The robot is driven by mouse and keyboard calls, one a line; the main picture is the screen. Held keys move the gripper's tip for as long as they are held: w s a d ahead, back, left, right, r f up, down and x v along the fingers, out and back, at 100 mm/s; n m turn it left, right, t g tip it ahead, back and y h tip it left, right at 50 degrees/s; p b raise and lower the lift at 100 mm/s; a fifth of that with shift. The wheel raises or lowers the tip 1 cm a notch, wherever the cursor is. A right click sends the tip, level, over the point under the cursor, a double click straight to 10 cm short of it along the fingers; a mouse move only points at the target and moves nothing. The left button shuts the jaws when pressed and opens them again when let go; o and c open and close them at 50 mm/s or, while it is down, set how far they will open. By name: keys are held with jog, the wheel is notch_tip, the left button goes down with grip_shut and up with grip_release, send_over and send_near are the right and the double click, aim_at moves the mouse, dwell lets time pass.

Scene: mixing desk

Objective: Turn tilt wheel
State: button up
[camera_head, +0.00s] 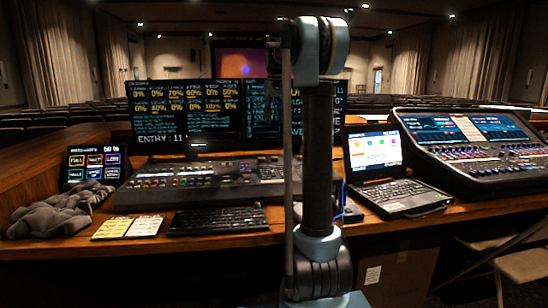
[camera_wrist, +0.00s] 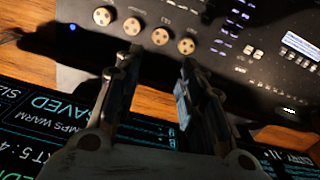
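A row of several round metal wheels runs across the top of the dark lighting console in the wrist view: one at far left (camera_wrist: 102,15), then a second (camera_wrist: 132,26), a third (camera_wrist: 160,36) and a fourth (camera_wrist: 186,45). Their small labels are too blurred for me to tell which is the tilt wheel. My gripper (camera_wrist: 160,58) is open, its two fingers apart and pointing at the wheels, with nothing visible between them. I cannot tell its height over the console. In the head view the console (camera_head: 155,198) is partly hidden behind my arm.
Monitors (camera_head: 185,115) stand behind the console; screen text also fills the wrist view's lower left (camera_wrist: 40,115). A keyboard (camera_head: 218,220), yellow note cards (camera_head: 128,228) and a grey crumpled object (camera_head: 55,215) lie left. A laptop (camera_head: 405,195) and audio mixer (camera_head: 475,155) stand right.

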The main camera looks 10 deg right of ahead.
aim_at(275, 159)
notch_tip(275, 159, down, 17)
jog(key=shift+f, duration=0.1)
dwell(0.6)
jog(key=c, duration=0.8)
